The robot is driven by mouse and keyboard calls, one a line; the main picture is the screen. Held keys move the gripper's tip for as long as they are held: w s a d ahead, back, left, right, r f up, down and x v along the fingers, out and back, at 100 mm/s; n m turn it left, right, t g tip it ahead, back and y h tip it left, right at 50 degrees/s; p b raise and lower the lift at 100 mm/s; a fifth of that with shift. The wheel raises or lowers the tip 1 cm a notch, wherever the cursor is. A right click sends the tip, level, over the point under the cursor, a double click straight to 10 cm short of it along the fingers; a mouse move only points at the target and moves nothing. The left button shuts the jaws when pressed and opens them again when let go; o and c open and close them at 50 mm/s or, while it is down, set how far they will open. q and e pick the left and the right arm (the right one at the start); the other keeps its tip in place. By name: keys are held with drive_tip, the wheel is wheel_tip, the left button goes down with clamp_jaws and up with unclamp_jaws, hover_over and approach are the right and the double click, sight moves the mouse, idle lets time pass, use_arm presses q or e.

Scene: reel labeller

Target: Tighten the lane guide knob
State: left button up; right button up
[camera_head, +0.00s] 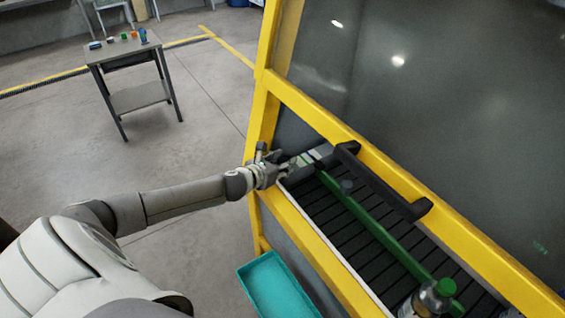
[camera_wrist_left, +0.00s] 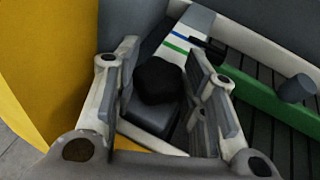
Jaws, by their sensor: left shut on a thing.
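The lane guide is a long green rail (camera_head: 375,222) running along a dark slatted conveyor (camera_head: 335,232) inside a yellow-framed machine. My left gripper (camera_head: 286,167) reaches over the near frame at the conveyor's far end. In the left wrist view, a black knob (camera_wrist_left: 158,82) on a grey block sits between its two fingers, and the gripper is shut on it. In the head view the gripper hides this knob. A second dark knob or post (camera_head: 347,186) stands by the green rail, apart from the gripper; it also shows in the left wrist view (camera_wrist_left: 296,88). My right gripper is out of view.
A black handle bar (camera_head: 380,182) runs along the yellow frame (camera_head: 330,125) beside the gripper. A green-capped bottle (camera_head: 433,298) stands on the conveyor's near end. A teal tray (camera_head: 277,287) is below the frame. A small table (camera_head: 125,55) stands far left; floor between is clear.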

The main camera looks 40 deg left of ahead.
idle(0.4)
use_arm(q)
drive_tip(key=o, duration=1)
drive_tip(key=shift+v, duration=4)
drive_tip(key=shift+d+f, duration=0.1)
